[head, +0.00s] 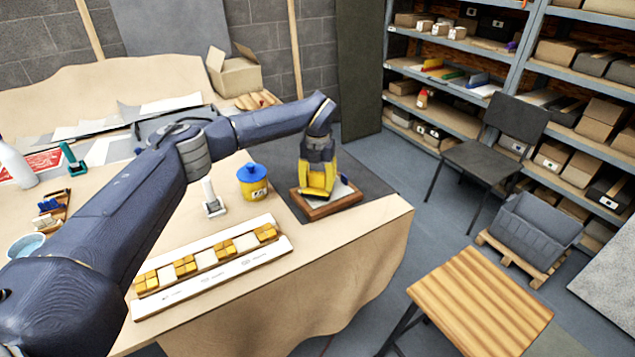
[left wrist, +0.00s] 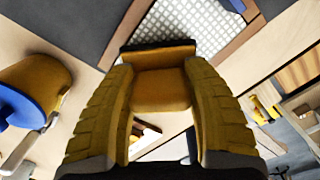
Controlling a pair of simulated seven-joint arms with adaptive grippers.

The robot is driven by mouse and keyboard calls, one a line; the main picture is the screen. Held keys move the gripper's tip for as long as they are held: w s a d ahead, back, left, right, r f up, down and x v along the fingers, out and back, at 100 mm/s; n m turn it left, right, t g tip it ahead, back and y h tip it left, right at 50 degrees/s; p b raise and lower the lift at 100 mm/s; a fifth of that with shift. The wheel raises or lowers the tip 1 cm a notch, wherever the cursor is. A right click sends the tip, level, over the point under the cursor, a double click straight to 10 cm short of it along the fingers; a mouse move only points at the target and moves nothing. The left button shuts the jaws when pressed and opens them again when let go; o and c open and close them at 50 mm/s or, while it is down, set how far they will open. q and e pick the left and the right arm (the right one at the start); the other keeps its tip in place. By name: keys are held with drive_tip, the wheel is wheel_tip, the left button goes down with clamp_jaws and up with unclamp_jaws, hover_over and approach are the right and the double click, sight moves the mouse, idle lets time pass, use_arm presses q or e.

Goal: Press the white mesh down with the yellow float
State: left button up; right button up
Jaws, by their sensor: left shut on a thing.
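The white mesh (left wrist: 196,22) lies inside a wooden-framed panel (head: 335,208) on a dark mat. A pale part of the mesh (head: 343,190) shows beside my left gripper in the head view. My left gripper (head: 317,178) points down over the panel. In the left wrist view its two yellow fingers (left wrist: 160,105) are shut on the yellow float (left wrist: 160,88), a block with a dark edge. The float overlaps the mesh in that view. I cannot tell whether it touches the mesh. The fingers hide most of the float in the head view. My right gripper is not in view.
A yellow tub with a blue lid (head: 253,182) stands left of the panel. A white tray (head: 215,262) of yellow tiles lies nearer the front. A small white-and-grey item (head: 212,200) stands between. A wooden stool (head: 480,305) is off the table at right. The table's right edge is bare.

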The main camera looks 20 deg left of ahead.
sight(318, 172)
use_arm(q)
drive_tip(key=shift+f, duration=0.55)
idle(1.2)
drive_tip(key=shift+r, duration=0.1)
drive_tip(key=shift+r, duration=3.4)
